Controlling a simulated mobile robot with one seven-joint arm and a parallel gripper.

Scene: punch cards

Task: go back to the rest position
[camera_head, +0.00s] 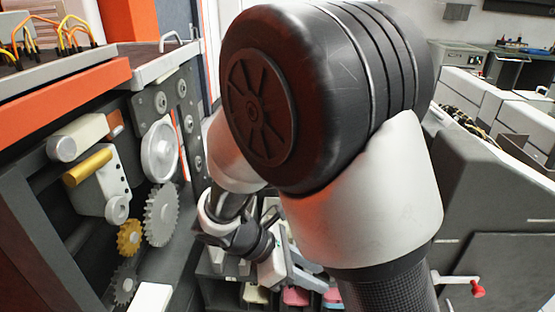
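My arm fills the middle of the head view, with a large black and white joint close to the camera. Beyond it, the far end of my arm reaches down, and my gripper (298,272) shows only in part at the lower middle. Its fingertips are not clear, so I cannot tell whether it is open or shut, or whether it holds anything. Below it are pale yellow (255,294) and pink (295,297) pieces in a dark rack; they may be punch cards, but most of the rack is hidden by my arm.
On the left stands an open machine with silver gears (161,215), a yellow gear (130,238) and an orange edge (70,92). On the right is a grey cabinet (490,190) with a red-knobbed crank (477,288). A counter (515,70) stands at the back right.

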